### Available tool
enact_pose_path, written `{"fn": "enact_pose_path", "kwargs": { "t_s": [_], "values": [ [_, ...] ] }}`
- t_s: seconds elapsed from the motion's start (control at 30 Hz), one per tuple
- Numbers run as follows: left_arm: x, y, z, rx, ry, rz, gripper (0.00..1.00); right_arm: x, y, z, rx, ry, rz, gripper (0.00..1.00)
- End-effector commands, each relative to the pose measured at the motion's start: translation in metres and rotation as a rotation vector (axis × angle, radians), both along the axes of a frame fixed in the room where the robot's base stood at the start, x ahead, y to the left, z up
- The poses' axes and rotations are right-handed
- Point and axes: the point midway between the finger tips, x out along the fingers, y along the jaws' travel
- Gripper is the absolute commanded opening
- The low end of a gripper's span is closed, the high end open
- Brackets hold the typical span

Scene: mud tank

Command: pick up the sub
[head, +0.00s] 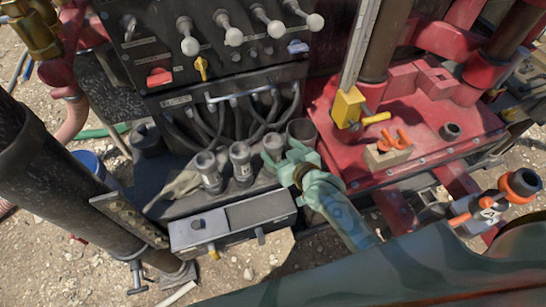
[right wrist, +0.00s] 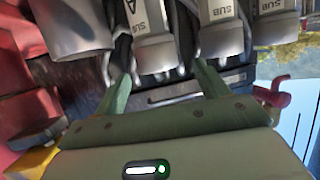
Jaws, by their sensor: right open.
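Several grey cylindrical subs stand in a row on the dark rack shelf in the head view. Two show clearly, the left sub (head: 208,172) and the middle sub (head: 241,163). My right gripper (head: 284,153) is green and open at the right part of this row, partly hiding the sub there. In the right wrist view, a grey sub marked SUB A (right wrist: 152,28) lies in line with the gap between my open fingers (right wrist: 160,68). I cannot tell if they touch it. Other subs (right wrist: 219,15) stand beside it. My left gripper is not in view.
A wider grey cylinder (right wrist: 84,22) is close beside the fingers. A lever panel (head: 210,45) with hoses stands behind the row. A red deck (head: 440,110) with a yellow block (head: 348,107) is at right. A grey box (head: 233,224) is in front.

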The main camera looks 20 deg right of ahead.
Motion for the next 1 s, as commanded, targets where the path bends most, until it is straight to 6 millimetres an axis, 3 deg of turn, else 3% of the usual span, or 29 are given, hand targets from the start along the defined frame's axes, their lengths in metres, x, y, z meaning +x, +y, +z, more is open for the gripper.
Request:
{"fn": "enact_pose_path", "kwargs": {
  "t_s": [0.43,0.73,1.0],
  "values": [
    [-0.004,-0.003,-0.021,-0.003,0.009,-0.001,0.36,0.048,0.007,-0.03,0.0,0.0,0.0,0.73],
    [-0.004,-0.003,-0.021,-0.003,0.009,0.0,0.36,0.053,0.008,-0.029,-0.001,0.0,0.0,0.73],
    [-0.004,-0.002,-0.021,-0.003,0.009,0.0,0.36,0.053,0.008,-0.03,-0.001,0.001,0.0,0.0]
  ]
}}
